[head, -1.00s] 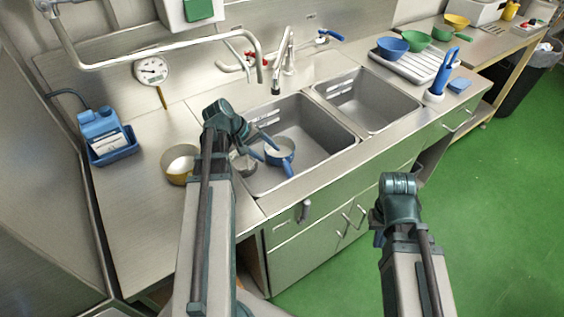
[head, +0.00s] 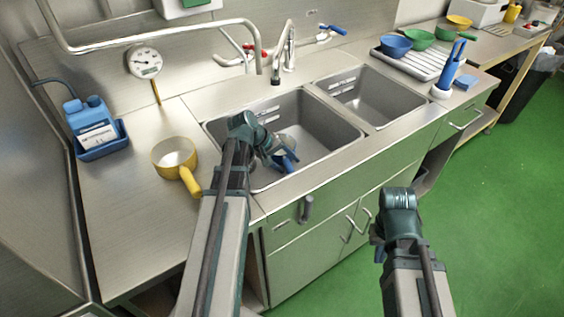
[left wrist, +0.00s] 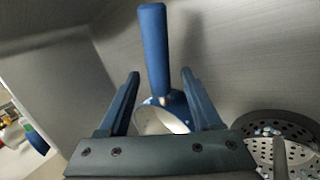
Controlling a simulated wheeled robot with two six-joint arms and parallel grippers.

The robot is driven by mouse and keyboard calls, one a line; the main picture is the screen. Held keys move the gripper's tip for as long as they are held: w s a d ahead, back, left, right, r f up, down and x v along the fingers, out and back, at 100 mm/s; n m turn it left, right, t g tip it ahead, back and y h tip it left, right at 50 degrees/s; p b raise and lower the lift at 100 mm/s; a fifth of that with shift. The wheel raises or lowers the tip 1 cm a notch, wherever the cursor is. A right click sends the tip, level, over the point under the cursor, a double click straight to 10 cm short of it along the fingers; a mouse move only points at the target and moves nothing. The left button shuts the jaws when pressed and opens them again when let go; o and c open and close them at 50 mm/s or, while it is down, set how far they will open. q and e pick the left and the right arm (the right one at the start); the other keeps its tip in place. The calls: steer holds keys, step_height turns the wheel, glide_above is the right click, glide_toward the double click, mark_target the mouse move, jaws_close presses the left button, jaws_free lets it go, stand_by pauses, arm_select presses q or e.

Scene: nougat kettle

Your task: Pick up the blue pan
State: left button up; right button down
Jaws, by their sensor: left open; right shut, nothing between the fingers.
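A blue pan (head: 289,162) with a white inside is in the left sink basin, mostly hidden behind my left gripper in the head view. In the left wrist view the blue pan (left wrist: 153,50) shows its long blue handle pointing up the picture, and its pale bowl partly shows below. My left gripper (head: 275,150) is open over the basin. In the left wrist view its two fingers (left wrist: 160,74) stand on either side of the pan, with gaps and no clear contact. My right gripper (head: 377,240) is shut and empty, in front of the counter.
A yellow pan (head: 176,158) stands on the counter left of the sink, its handle toward me. A perforated metal drain piece (left wrist: 282,135) lies beside the pan. The sink tap (head: 278,65) rises behind.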

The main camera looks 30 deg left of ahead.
arm_select(q)
steer(key=shift+w+d+f, duration=0.1)
steer(key=shift+w+f, duration=0.05)
steer(key=shift+f, duration=0.2)
steer(key=shift+r, duration=0.1)
jaws_close()
steer(key=shift+r, duration=0.1)
step_height(320, 180, up, 10)
steer(key=p, duration=1)
steer(key=shift+r, duration=0.1)
